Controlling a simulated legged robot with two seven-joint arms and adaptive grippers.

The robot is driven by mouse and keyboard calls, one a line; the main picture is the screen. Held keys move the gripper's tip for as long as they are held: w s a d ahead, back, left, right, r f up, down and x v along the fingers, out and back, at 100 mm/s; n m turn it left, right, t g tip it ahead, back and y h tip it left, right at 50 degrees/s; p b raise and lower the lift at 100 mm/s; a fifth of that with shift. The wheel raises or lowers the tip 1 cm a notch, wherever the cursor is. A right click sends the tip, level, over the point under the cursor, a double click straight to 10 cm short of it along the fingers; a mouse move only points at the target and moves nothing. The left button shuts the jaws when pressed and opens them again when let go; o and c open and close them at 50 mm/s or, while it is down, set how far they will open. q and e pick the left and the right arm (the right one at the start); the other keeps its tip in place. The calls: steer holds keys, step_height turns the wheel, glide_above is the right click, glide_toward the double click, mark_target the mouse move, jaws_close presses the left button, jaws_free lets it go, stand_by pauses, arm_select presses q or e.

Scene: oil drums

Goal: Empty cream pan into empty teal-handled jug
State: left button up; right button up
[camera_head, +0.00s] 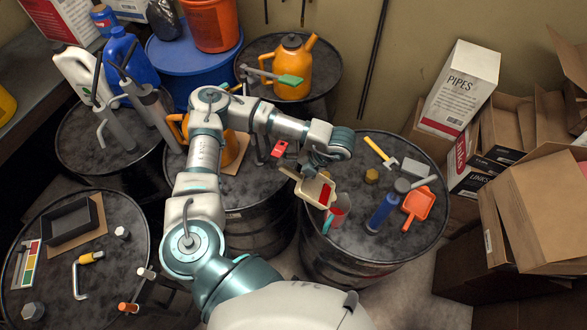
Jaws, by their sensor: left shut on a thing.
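My left gripper (313,172) is shut on the cream pan (312,190), over the left part of the right-hand drum. The pan is tilted toward the lower right, and something red shows in it. The teal-handled jug (345,208) stands on the drum just below and right of the pan in the picture, with its teal handle toward the lower left. Red shows at the jug too; whether this is inside it I cannot tell. The pan's lower edge is close to the jug's rim; whether they touch is unclear. My right gripper is out of view.
The right-hand drum (400,232) also bears a blue cylinder (382,212), an orange scoop (418,203), a yellow-handled hammer (380,151) and a brass-coloured piece (371,175). Cardboard boxes (545,215) crowd the right side. An orange oil can (292,70) stands on the back drum.

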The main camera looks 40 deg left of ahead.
arm_select(q)
steer(key=shift+w+d+r+g+y, duration=0.2)
steer(key=shift+d+r+y, duration=0.3)
steer(key=shift+r, duration=0.15)
steer(key=shift+w+d+r+g+y, duration=0.15)
steer(key=shift+d+r+g+y, duration=0.05)
steer(key=shift+d+r+y, duration=0.4)
steer(key=shift+a+r, duration=0.1)
steer(key=shift+r, duration=0.05)
stand_by(0.8)
steer(key=shift+w+d+r+g+y, duration=0.2)
steer(key=shift+d+r+g+y, duration=0.1)
steer(key=shift+d+r+y, duration=0.3)
steer(key=shift+d, duration=0.1)
steer(key=shift+w+d+r+y, duration=0.25)
steer(key=shift+d+r+y, duration=0.15)
steer(key=shift+d+r, duration=0.1)
steer(key=shift+d, duration=0.15)
